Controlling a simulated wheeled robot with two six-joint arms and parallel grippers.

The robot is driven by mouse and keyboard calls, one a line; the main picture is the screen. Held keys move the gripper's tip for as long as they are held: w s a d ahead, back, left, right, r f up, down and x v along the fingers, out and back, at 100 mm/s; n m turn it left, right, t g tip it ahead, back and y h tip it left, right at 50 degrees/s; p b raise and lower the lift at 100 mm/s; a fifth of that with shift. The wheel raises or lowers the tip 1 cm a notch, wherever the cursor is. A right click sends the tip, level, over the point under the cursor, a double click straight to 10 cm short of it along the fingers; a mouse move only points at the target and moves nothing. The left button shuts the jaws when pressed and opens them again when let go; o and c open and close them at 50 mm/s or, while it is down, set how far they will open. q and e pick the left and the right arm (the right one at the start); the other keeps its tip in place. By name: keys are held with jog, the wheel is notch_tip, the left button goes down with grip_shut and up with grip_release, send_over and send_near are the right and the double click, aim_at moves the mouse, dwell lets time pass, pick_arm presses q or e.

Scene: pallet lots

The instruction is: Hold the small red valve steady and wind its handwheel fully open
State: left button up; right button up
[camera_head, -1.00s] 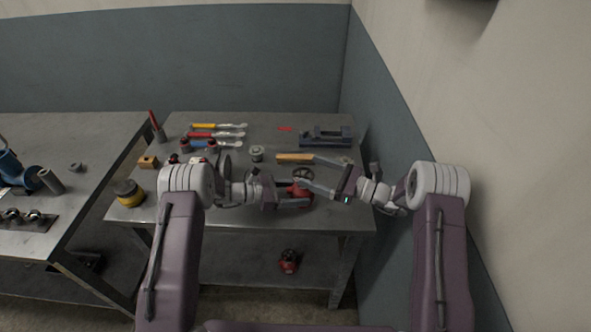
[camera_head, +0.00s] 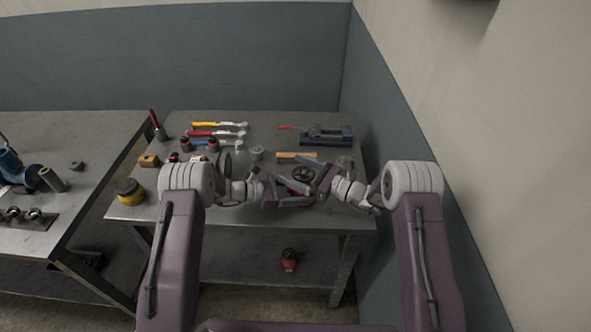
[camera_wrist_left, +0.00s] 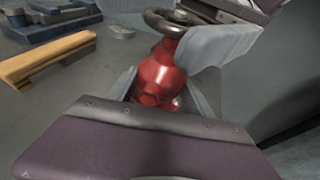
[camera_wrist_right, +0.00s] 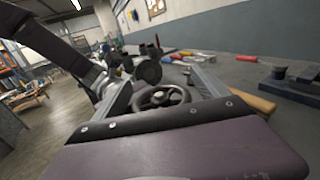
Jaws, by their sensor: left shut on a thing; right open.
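The small red valve (camera_wrist_left: 158,72) stands on the bench, and its dark handwheel (camera_wrist_left: 166,24) is on top. In the head view the handwheel (camera_head: 303,174) shows between the two grippers, while the valve's body is mostly hidden. My left gripper (camera_wrist_left: 163,82) is shut on the valve's red body, with one finger on each side. My right gripper (camera_wrist_right: 163,92) is open. In the right wrist view the handwheel (camera_wrist_right: 161,98) lies between its spread fingers; I cannot tell whether they touch the rim.
Several coloured-handled tools (camera_head: 217,134) lie at the back left, with a yellow-and-black round thing (camera_head: 130,191) at the left edge. Another red item (camera_head: 289,259) sits on the lower shelf.

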jog(key=c, duration=1.4)
jog(key=shift+o, duration=0.2)
jog(key=shift+g, duration=0.3)
jog(key=n+g, duration=0.1)
jog(key=n+g+y, duration=0.1)
jog(key=n+g, duration=0.1)
jog(key=shift+s+a+g+y, duration=0.1)
jog(key=shift+s+g+y, duration=0.15)
jog(key=shift+g+y, duration=0.05)
jog(key=shift+s+n+g, duration=0.15)
jog(key=shift+n+g, duration=0.55)
jog(key=shift+g, duration=0.45)
jog(key=shift+s+n+g, duration=0.15)
jog(key=shift+n+g, duration=0.55)
jog(key=shift+g, duration=0.45)
jog(key=shift+s+g, duration=0.15)
jog(key=shift+g, duration=0.15)
jog(key=o, duration=1.4)
jog(key=shift+c, duration=0.2)
